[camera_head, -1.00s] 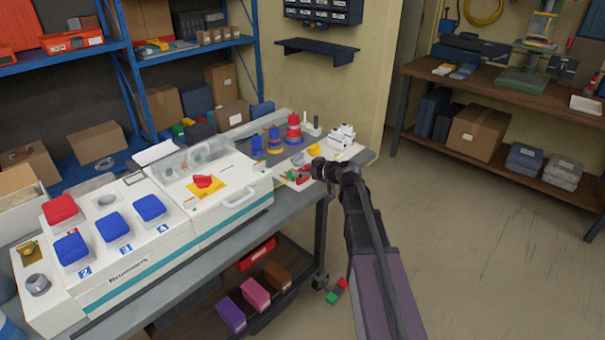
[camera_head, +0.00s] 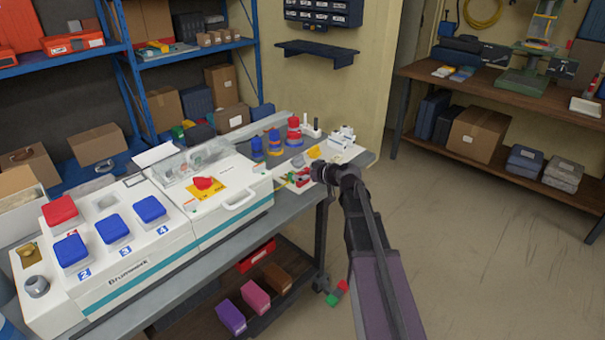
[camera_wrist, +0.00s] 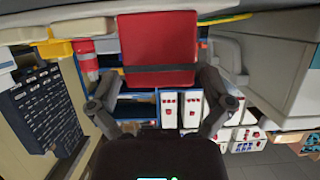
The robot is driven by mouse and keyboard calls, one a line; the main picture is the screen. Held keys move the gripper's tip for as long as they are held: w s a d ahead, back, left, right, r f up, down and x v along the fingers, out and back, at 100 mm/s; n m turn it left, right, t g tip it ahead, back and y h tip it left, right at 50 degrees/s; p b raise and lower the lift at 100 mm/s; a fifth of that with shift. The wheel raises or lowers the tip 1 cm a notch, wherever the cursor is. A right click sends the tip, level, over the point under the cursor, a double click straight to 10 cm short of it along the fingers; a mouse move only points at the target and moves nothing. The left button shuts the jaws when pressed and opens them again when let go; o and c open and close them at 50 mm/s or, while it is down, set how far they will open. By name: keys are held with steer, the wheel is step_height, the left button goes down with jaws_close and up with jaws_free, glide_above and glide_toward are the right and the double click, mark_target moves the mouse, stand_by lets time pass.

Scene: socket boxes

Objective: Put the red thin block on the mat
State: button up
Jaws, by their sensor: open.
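In the wrist view a red thin block (camera_wrist: 158,45) shows broad face on, between the two fingers of my gripper (camera_wrist: 158,84). The fingers are spread apart, and a gap to the block's sides seems to show. In the head view my gripper (camera_head: 318,172) is at the right end of the bench, beside small red and green pieces (camera_head: 302,179); which of them is the thin block is too small to tell. A yellow patch (camera_head: 213,192), possibly the mat, lies on the white machine's lid with a red piece (camera_head: 204,183) on it.
The white machine (camera_head: 150,262) with blue and red buttons fills the bench's left part. Stacked ring pegs (camera_head: 274,142) and a white fixture (camera_head: 341,138) stand behind my gripper. A red and green piece (camera_head: 337,293) lies on the floor. Open floor is at the right.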

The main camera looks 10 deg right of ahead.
steer(key=shift+r, duration=0.15)
steer(key=shift+s+d+r, duration=0.1)
steer(key=shift+s+r, duration=0.05)
steer(key=shift+s, duration=0.05)
steer(key=p+v, duration=0.4)
steer(key=v, duration=0.7)
steer(key=shift+s+d+p, duration=0.15)
steer(key=shift+s+p, duration=0.05)
steer(key=shift+p, duration=0.15)
steer(key=s+a+f+m+g+h, duration=0.2)
steer(key=s+a+f+g, duration=0.4)
steer(key=s+a+f, duration=0.15)
steer(key=s+f+m+g+h, duration=0.4)
steer(key=s+m+g+h, duration=0.1)
steer(key=s, duration=0.7)
steer(key=shift+s+d+h, duration=0.25)
steer(key=shift+h, duration=0.25)
